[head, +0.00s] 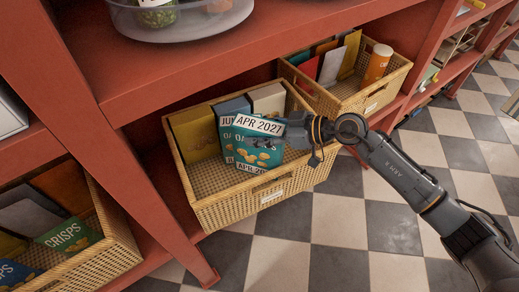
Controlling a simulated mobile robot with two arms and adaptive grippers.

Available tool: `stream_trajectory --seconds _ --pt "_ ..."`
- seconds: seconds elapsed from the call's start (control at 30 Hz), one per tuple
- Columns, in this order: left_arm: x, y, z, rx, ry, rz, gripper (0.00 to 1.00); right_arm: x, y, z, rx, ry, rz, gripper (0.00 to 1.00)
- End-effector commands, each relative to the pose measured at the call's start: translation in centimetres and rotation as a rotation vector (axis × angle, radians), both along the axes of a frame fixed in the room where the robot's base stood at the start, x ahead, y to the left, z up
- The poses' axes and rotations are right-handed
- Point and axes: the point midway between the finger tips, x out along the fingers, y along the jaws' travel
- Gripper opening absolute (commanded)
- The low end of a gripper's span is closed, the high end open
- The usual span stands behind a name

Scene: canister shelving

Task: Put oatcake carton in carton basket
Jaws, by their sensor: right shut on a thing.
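The oatcake carton (252,148) is teal with pictures of round biscuits and a white "APR 2027" label along its top. My right gripper (284,137) is shut on its right edge. The carton is tilted and appears over or inside the wicker carton basket (257,193) on the low shelf; I cannot tell whether it touches the bottom. A similar teal carton stands close behind it, mostly hidden. Yellow, grey-blue and cream cartons line the back of this basket. My left gripper is not in view.
Another basket (368,102) at upper right holds cartons and an orange canister (377,64). A basket (97,262) of crisps packets stands at lower left. Red shelf boards and uprights (150,190) frame the baskets. The checkered floor (370,225) at right is clear.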

Motion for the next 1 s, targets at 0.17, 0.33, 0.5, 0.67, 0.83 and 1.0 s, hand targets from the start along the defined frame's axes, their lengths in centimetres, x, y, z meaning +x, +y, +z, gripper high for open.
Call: stream_trajectory --seconds 0.17,0.33,0.5,0.67,0.83,1.0 --pt "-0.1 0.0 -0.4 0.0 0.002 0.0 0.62 0.0 0.1 -1.4 0.003 -0.003 0.0 0.0" --pt "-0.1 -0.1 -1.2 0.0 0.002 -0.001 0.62 0.0 0.1 -4.2 0.003 0.002 -0.001 0.0" --pt "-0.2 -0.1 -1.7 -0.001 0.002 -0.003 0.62 0.0 0.1 -6.1 0.004 -0.001 0.0 0.0" --pt "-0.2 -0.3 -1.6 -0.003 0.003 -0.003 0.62 0.0 0.1 -6.2 0.003 -0.003 0.0 0.0" --pt "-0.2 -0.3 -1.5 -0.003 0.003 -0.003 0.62 0.0 0.1 -6.3 0.003 -0.003 0.0 0.0" --pt "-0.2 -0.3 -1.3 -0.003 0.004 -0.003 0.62 0.1 0.1 -6.7 0.003 -0.003 -0.001 0.0"
